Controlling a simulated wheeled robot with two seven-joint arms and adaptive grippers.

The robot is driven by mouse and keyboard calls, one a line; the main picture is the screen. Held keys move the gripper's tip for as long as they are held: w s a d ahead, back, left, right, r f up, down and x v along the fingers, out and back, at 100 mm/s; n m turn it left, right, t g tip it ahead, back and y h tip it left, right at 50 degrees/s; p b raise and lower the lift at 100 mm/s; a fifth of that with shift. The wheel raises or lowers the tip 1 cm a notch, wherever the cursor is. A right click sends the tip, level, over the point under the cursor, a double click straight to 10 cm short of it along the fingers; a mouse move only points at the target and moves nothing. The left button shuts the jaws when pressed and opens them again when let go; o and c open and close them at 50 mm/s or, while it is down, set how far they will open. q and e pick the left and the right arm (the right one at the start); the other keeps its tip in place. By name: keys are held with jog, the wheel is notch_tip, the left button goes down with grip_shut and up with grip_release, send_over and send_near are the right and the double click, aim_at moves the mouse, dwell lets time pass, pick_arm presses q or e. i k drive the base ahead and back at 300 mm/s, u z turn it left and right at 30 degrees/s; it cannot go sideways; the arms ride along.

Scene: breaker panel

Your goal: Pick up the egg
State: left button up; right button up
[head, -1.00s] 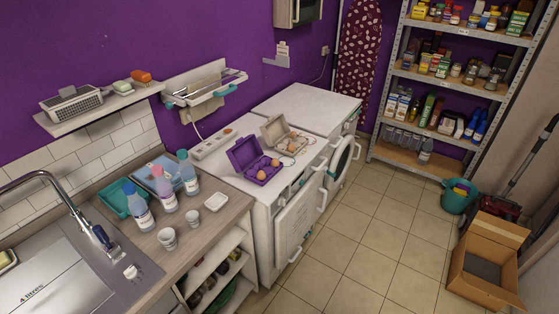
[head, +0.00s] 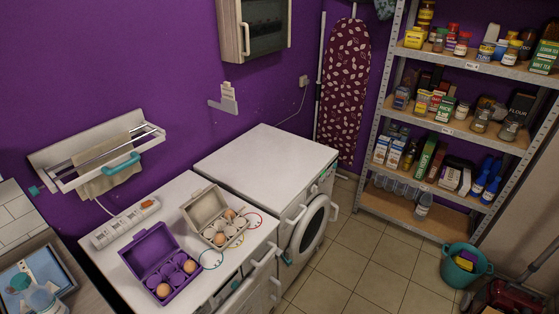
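Two open egg cartons stand side by side on the white appliance top. The purple carton (head: 151,257) holds an egg (head: 163,291) in its near corner and another egg (head: 190,266) at its right end, with its other cups empty. Neither of my grippers shows in the head view.
A white power strip (head: 125,222) lies behind the purple carton. Thin coloured rings lie by the cartons. The neighbouring white appliance top (head: 268,160) is bare. A wall rack (head: 98,155) hangs behind. Tiled floor is open before the shelves (head: 410,209).

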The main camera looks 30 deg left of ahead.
aim_at(163, 290)
jog(key=i, duration=1.8)
jog(key=u, duration=3.05)
